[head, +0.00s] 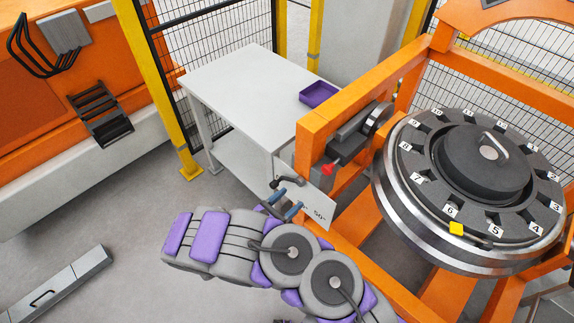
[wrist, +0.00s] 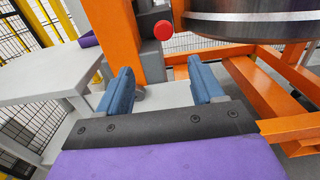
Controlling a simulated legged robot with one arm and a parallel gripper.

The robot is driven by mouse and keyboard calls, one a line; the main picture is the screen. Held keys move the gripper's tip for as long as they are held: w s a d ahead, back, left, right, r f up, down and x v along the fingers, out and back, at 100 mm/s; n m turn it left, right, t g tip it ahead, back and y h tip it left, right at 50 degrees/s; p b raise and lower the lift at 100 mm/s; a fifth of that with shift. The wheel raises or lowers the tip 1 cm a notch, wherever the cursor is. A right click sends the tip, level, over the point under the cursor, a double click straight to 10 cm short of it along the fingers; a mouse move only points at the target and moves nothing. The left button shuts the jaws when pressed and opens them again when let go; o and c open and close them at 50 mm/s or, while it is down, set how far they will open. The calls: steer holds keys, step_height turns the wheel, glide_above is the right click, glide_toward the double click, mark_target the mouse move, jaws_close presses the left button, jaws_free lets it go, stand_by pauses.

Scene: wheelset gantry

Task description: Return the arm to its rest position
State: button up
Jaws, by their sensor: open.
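My gripper (wrist: 160,88) shows in the wrist view as two blue fingers set well apart with nothing between them. In the head view my gripper (head: 284,207) is at the end of my grey and purple arm, in front of the orange frame's near post and beside a small white plate (head: 313,206). My arm is bent and reaches across the lower middle of the head view. The fingers are open and hold nothing. I cannot tell from the head view how close they are to the plate.
An orange gantry frame (head: 310,140) carries a large numbered wheel (head: 395,190) at right. A red knob (wrist: 163,30) sits on the frame's post. A white table (head: 230,80) with a purple tray (head: 318,94) stands behind. The grey floor at left is mostly clear, except a long grey box (head: 60,285).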

steer(key=s+d+r+m+g+h, duration=0.35)
steer(key=d+r+m+g, duration=0.75)
steer(key=d+r, duration=0.55)
steer(key=s+d+r+m+g+y, duration=0.6)
steer(key=s+m, duration=0.3)
steer(key=s, duration=0.3)
steer(key=s+a+r+m+t+y, duration=0.1)
steer(key=s+a+r+m+y, duration=0.1)
steer(key=s, duration=0.6)
steer(key=s+a+r+m+t+y, duration=0.1)
steer(key=s+a+r+m+y, duration=0.2)
steer(key=s+a+m+y, duration=0.2)
steer(key=s+a+y, duration=0.1)
steer(key=s+y, duration=0.2)
steer(key=shift+s+a, duration=0.3)
